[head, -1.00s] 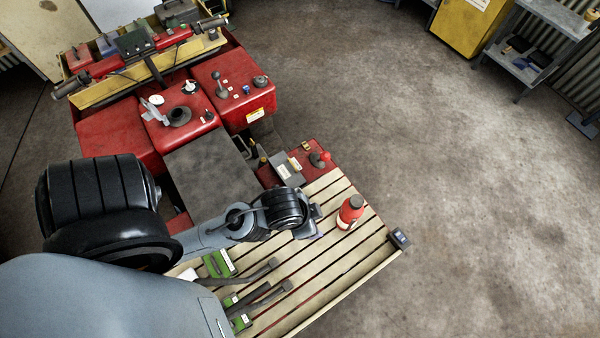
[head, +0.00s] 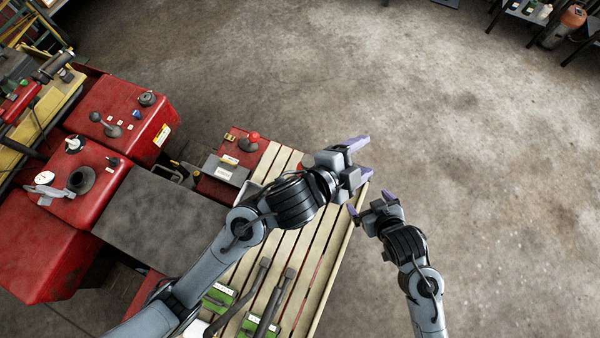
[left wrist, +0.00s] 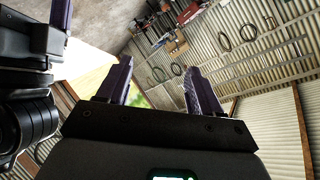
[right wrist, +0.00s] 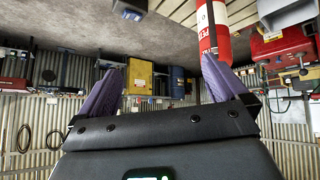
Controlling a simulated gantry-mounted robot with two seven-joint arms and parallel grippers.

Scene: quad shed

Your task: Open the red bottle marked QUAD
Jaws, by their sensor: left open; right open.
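A red bottle with a pale label (right wrist: 207,18) looms close in the right wrist view, beside one finger of my right gripper (right wrist: 160,85). Its lettering is cut off, so I cannot read QUAD. In the head view my left gripper (head: 362,160) is open over the far right edge of the slatted rack (head: 330,236), and the left arm hides most of the bottle's area. My right gripper (head: 370,203) is open just beyond the rack's right edge, below the left gripper. Both look empty; the left wrist view shows bare fingers (left wrist: 157,85) and no bottle.
Green-based dark tools (head: 262,318) lie on the near slats. The red quad bike (head: 125,110) fills the left. Open concrete floor (head: 480,200) lies to the right.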

